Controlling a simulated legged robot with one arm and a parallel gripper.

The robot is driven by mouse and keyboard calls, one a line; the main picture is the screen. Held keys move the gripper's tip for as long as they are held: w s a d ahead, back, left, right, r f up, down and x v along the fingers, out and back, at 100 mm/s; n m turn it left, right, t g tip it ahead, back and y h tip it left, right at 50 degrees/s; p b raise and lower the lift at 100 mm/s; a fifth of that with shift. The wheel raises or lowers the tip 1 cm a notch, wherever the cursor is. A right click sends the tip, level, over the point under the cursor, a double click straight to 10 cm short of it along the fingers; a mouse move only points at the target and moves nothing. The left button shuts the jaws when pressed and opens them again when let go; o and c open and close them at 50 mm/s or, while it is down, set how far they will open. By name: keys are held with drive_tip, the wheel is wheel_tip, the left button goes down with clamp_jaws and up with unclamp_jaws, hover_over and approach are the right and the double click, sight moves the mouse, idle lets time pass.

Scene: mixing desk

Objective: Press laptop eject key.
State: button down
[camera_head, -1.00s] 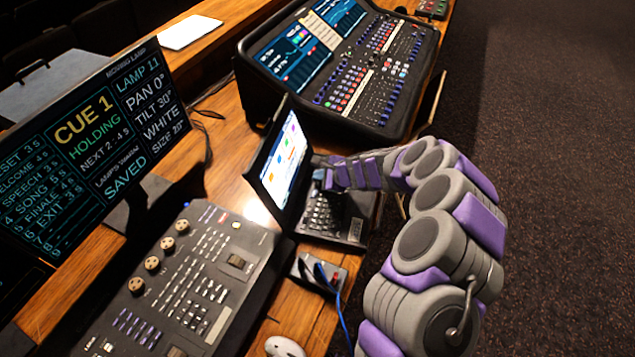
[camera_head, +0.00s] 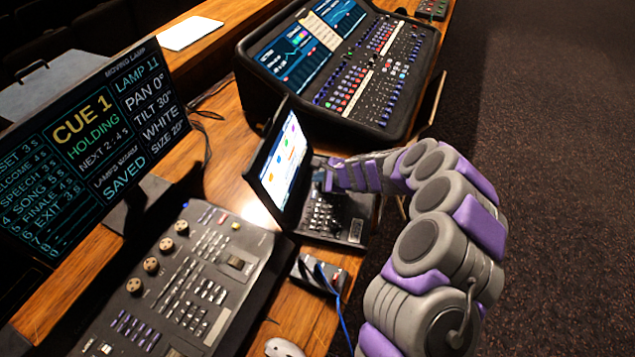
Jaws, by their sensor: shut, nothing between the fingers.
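The laptop (camera_head: 283,163) stands open on the wooden desk in the middle of the view, its lit screen facing right. Its dark keyboard (camera_head: 325,216) lies to the right of the screen. My gripper (camera_head: 326,182) is shut and empty, at the upper part of the keyboard close to the screen. I cannot tell whether its tip touches a key. The eject key cannot be made out; my gripper and arm cover part of the keyboard.
A large mixing console (camera_head: 345,70) stands behind the laptop. A lighting board (camera_head: 190,275) is at front left, below a cue monitor (camera_head: 95,140). A small box with blue cables (camera_head: 318,272) and a white mouse (camera_head: 284,348) lie in front. Dark carpeted floor is clear at right.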

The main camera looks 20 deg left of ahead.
idle(0.3)
drive_tip(key=shift+r+p, duration=0.5)
drive_tip(key=shift+r, duration=0.2)
wheel_tip(320, 180, up, 5)
drive_tip(key=p, duration=0.3)
idle(0.9)
